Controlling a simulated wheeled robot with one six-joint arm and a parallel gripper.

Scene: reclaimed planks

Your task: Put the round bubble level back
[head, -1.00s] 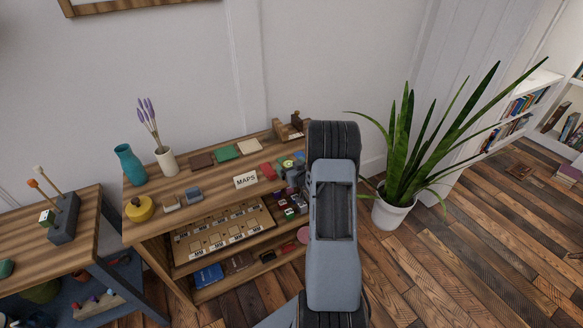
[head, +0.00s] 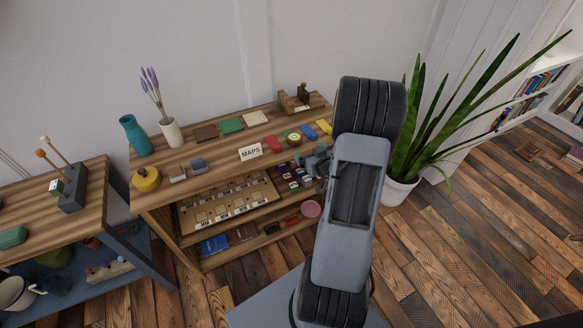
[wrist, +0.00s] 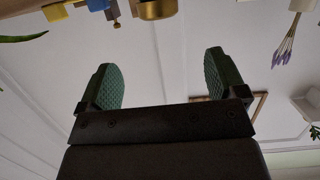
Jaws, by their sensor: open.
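A small round brass piece with a pale green top (head: 294,139), which looks like the round bubble level, sits on the top board of the wooden shelf (head: 222,170), toward its right end. A round brass body (wrist: 157,9), probably the same piece, shows at the top edge of the wrist view, cut off by the frame. My gripper (wrist: 160,62) is open, with two green ridged fingers apart and nothing between them. The brass piece is beyond the fingertips, apart from them. In the head view my arm hides the fingers.
A MAPS sign (head: 250,152) stands near the front edge. A vase of lavender (head: 171,133) and a potted plant (head: 399,190) flank the shelf's contents.

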